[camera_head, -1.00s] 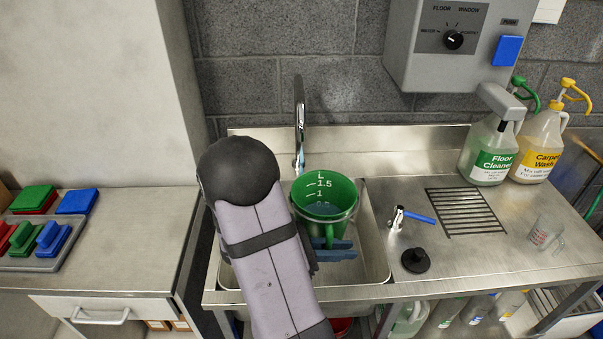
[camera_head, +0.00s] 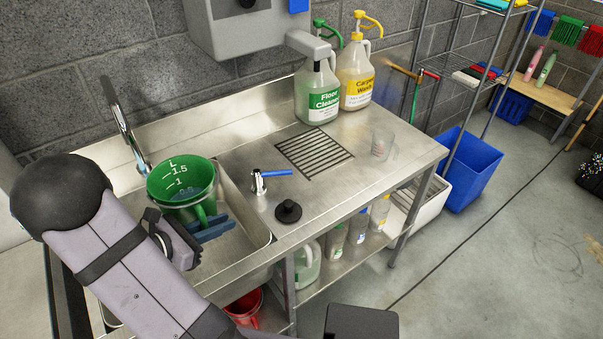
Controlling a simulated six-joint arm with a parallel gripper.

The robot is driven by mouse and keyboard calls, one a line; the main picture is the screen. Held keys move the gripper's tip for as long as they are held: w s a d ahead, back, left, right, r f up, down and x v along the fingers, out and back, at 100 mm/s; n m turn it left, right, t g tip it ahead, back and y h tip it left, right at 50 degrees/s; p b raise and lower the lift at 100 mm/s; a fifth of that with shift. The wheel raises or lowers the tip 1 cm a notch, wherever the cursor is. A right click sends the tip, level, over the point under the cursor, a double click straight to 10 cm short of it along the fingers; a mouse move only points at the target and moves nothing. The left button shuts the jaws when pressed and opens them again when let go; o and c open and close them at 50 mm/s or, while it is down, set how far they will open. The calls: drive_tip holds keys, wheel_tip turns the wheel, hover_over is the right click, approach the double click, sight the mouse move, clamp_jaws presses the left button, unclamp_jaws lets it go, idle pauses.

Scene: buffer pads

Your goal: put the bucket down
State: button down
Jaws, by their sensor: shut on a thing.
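A green bucket (camera_head: 178,188) with white litre marks inside is over the steel sink basin (camera_head: 248,232), below the tap (camera_head: 128,130). It looks upright, with some bluish liquid low inside it. My gripper (camera_head: 213,229) has blue fingers and is shut on the bucket's handle at its front right side. My arm comes in from the lower left and hides part of the sink. I cannot tell whether the bucket's bottom touches the basin.
A blue-handled valve (camera_head: 268,178) and a black plug (camera_head: 288,211) sit right of the basin. Floor Cleaner (camera_head: 316,95) and Carpet Wash (camera_head: 355,80) bottles stand at the back. The drain grate (camera_head: 314,149) is bare.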

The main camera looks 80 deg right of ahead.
drive_tip(key=s+d+r+g+b, duration=0.1)
drive_tip(key=s+d+r, duration=0.15)
drive_tip(key=d, duration=0.75)
drive_tip(key=s+d+r+b, duration=0.1)
drive_tip(key=s+d, duration=0.3)
drive_tip(key=d, duration=0.5)
drive_tip(key=s+d+r+m+g+y+b, duration=0.1)
drive_tip(key=s+d+m+g+y+b, duration=0.1)
drive_tip(key=s, duration=0.9)
drive_tip(key=s+d+r+m+g+y+b, duration=0.1)
drive_tip(key=s+m+g+b, duration=0.15)
drive_tip(key=s, duration=0.85)
drive_tip(key=shift+t, duration=0.45)
drive_tip(key=shift+s+d+f+p, duration=0.1)
drive_tip(key=shift+f+p, duration=0.2)
drive_tip(key=shift+f, duration=2.15)
drive_tip(key=shift+d+f+p, duration=0.1)
drive_tip(key=shift+f+p, duration=0.15)
drive_tip(key=shift+f, duration=2.15)
